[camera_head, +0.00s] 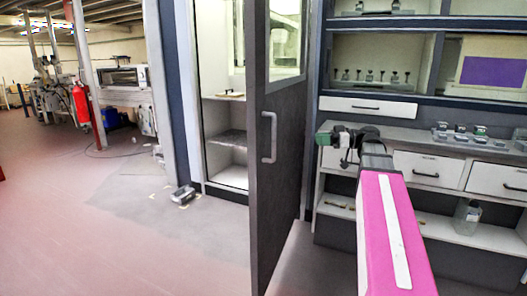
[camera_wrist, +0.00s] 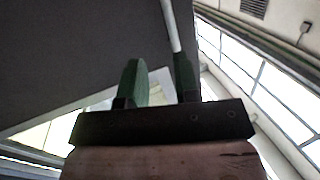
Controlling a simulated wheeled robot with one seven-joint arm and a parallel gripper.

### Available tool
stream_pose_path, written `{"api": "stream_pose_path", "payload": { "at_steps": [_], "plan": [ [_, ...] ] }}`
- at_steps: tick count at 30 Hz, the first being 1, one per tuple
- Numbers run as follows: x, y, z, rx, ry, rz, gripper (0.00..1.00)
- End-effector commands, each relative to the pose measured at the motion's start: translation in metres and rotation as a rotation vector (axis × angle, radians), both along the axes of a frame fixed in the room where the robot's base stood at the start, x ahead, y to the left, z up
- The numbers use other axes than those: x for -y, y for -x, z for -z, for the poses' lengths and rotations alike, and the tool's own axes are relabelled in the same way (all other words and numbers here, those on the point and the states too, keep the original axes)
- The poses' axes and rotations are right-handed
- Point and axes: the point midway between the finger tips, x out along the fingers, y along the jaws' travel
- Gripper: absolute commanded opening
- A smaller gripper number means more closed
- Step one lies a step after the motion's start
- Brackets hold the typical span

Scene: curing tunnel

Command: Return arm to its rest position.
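My arm (camera_head: 392,235), with a pink cover, reaches up from the lower right in the head view. My gripper (camera_head: 323,139) is at its far end, just right of the open dark door (camera_head: 283,190) in the picture. In the wrist view, the two green fingers of my gripper (camera_wrist: 160,80) stand apart with nothing held between them. A pale bar (camera_wrist: 171,25) shows beyond the fingers, close to the right one; I cannot tell how far off it is. A dark flat surface (camera_wrist: 70,60) fills the upper left there.
The door has a grey handle (camera_head: 268,137) and stands open before a cabinet with shelves (camera_head: 232,138). A counter with drawers (camera_head: 428,171) and small items lies at the right. A small grey device (camera_head: 182,194) lies on the floor. The floor at left (camera_head: 90,240) is clear.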

Motion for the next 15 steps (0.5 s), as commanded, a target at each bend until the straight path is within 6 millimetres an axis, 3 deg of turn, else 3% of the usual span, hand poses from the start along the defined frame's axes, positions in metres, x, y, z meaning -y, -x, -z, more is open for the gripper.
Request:
{"api": "stream_pose_path", "payload": {
  "at_steps": [8, 11, 15],
  "plan": [
    [-0.018, -0.003, 0.057, -0.204, 0.107, 0.057, 0.29],
    [-0.025, -0.003, 0.086, -0.305, 0.164, 0.091, 0.29],
    [-0.037, 0.002, 0.140, -0.483, 0.274, 0.161, 0.29]
  ]
}}
